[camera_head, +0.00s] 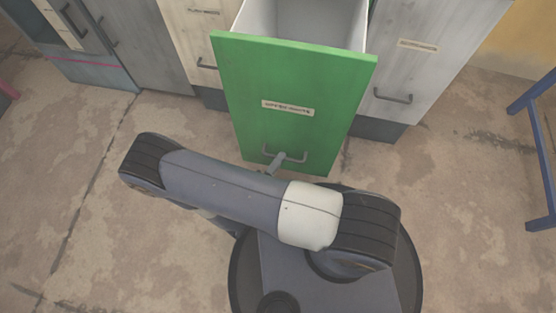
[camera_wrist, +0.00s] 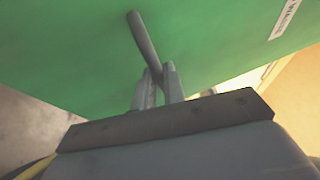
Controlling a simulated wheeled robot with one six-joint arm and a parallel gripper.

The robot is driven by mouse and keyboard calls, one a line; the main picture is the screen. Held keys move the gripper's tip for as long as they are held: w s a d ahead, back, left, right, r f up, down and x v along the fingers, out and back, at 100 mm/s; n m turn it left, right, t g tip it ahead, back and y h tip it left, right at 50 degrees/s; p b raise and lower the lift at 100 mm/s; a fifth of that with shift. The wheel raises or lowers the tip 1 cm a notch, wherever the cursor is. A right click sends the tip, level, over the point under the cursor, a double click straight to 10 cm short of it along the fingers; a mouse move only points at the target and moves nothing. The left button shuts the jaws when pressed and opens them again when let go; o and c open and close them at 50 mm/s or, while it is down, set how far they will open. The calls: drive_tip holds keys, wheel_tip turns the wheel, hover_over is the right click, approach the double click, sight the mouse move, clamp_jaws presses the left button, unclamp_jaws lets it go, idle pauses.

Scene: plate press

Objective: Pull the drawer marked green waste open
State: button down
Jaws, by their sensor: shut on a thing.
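The green drawer (camera_head: 290,80) is pulled out from the cabinet row, and its pale inside shows behind the front panel. A label (camera_head: 288,108) sits mid-panel; its print is too small to read surely. A grey bar handle (camera_head: 297,158) is low on the panel. My gripper (camera_head: 275,164) is at the left part of this handle. In the wrist view my gripper (camera_wrist: 158,85) has its two fingers shut on the handle bar (camera_wrist: 142,40), which runs up from between them. The green panel (camera_wrist: 80,60) fills most of that view.
A grey-white cabinet (camera_head: 420,60) with its own handle stands at the right, a cream one (camera_head: 185,40) at the left, and grey cabinets (camera_head: 140,50) farther left. A blue frame (camera_head: 540,130) stands at the right edge. The concrete floor (camera_head: 90,230) at the left is clear.

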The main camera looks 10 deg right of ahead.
drive_tip(key=c, duration=1.5)
unclamp_jaws()
drive_tip(key=shift+a, duration=0.1)
drive_tip(key=p+v, duration=0.1)
drive_tip(key=v, duration=0.9)
drive_tip(key=shift+s+a, duration=0.2)
drive_tip(key=shift+s, duration=0.1)
drive_tip(key=shift+w+d, duration=0.1)
drive_tip(key=b+x, duration=0.1)
drive_tip(key=x, duration=1)
drive_tip(key=shift+f, duration=0.1)
